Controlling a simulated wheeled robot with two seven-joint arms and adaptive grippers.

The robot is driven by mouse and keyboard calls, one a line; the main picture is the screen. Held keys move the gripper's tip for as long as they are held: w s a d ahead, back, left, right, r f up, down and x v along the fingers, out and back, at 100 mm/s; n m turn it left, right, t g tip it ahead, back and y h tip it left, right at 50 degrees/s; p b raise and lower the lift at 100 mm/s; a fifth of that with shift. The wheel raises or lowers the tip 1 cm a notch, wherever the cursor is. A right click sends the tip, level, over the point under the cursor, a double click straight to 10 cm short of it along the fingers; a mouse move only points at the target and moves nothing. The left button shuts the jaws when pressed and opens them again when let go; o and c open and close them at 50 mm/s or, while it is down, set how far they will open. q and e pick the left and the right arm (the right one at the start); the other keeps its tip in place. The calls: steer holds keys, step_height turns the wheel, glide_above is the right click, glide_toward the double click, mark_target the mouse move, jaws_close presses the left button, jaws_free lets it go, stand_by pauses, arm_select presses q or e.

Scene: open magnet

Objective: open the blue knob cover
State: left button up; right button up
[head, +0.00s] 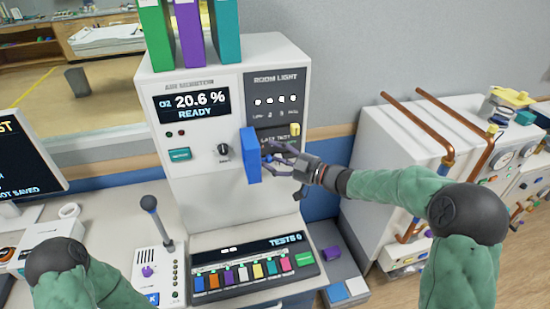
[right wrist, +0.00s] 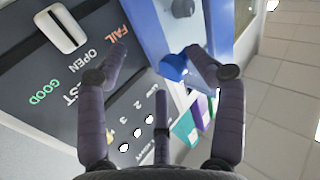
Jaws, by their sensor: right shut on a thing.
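The blue knob cover (head: 250,156) stands out from the front of the white air monitor, swung away from the dark panel. Its blue knob (right wrist: 173,67) faces right in the head view. My right gripper (head: 268,159) is at the cover's right side, with its fingers around the knob. In the right wrist view, one finger of the gripper (right wrist: 155,55) is against the knob and blue face; the other finger looks farther left. The dark panel behind shows "FAIL", "OPEN" and "GOOD" and a pale lever (right wrist: 62,28). My left gripper is outside the frames.
A black-knobbed joystick (head: 150,205) stands at the left. A tray of coloured blocks (head: 245,272) lies below the monitor. Green, purple and teal binders (head: 192,30) stand on top. A white cabinet with copper pipes (head: 380,150) is at the right, beyond my right arm.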

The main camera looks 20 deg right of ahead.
steer(key=shift+d, duration=0.15)
steer(key=v, duration=1.2)
stand_by(0.3)
